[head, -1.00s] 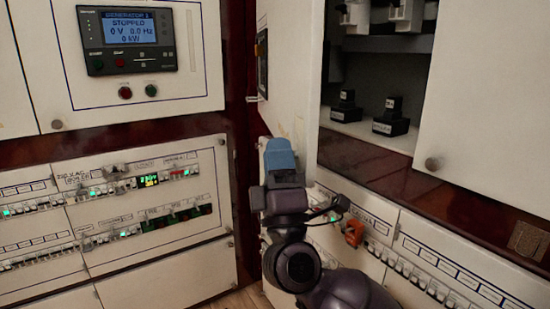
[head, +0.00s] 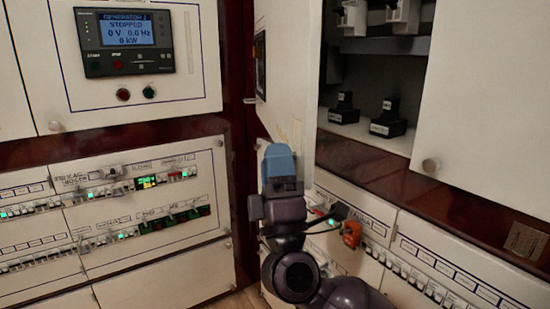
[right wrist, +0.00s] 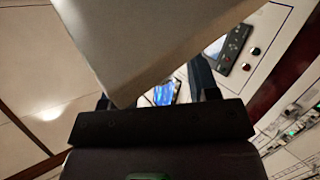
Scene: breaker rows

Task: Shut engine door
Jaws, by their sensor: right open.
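The engine door appears to be the white cabinet door (head: 283,60) standing open at the left of the dark compartment. The fingers hold nothing that I can see. I cannot tell whether they touch the door. My left gripper is out of view.
The open compartment holds black devices (head: 388,120) on a shelf. A second white door (head: 490,100) with a round knob is at the right. Breaker rows (head: 430,280) and an orange part (head: 351,234) lie below. A generator panel (head: 125,42) is at the left.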

